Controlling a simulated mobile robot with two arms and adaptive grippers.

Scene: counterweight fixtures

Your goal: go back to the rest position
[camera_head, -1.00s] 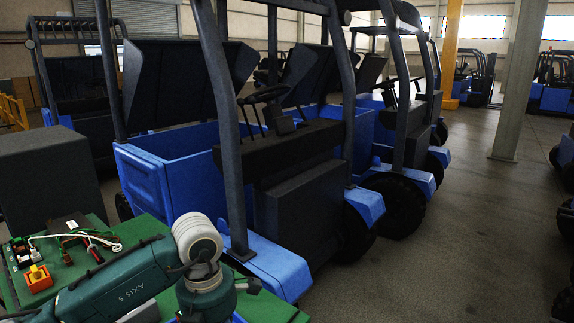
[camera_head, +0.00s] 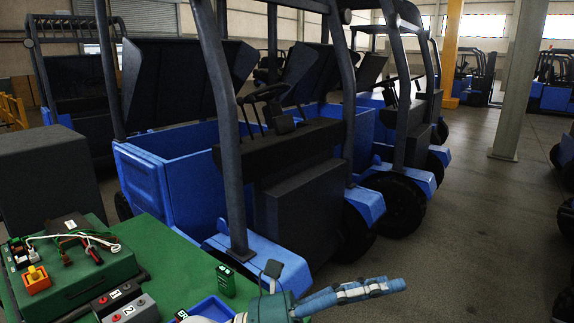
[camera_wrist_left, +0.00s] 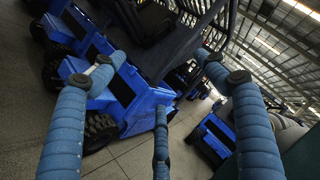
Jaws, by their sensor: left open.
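My left gripper (camera_head: 350,293) shows at the bottom of the head view, with its blue ribbed fingers pointing right, past the near end of the green bench (camera_head: 150,240). In the left wrist view its three fingers (camera_wrist_left: 157,75) are spread apart, with nothing between them. The wrist camera looks out over the hall floor and blue vehicles at a tilt. My right gripper is in neither view.
On the bench are a green box (camera_head: 90,268) with wires, an orange switch (camera_head: 37,279), blocks marked 1 and 2 (camera_head: 128,305), a green can-like item (camera_head: 225,281) and a blue tray (camera_head: 208,309). Blue forklifts (camera_head: 180,180) stand close behind. Open floor (camera_head: 470,240) lies right.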

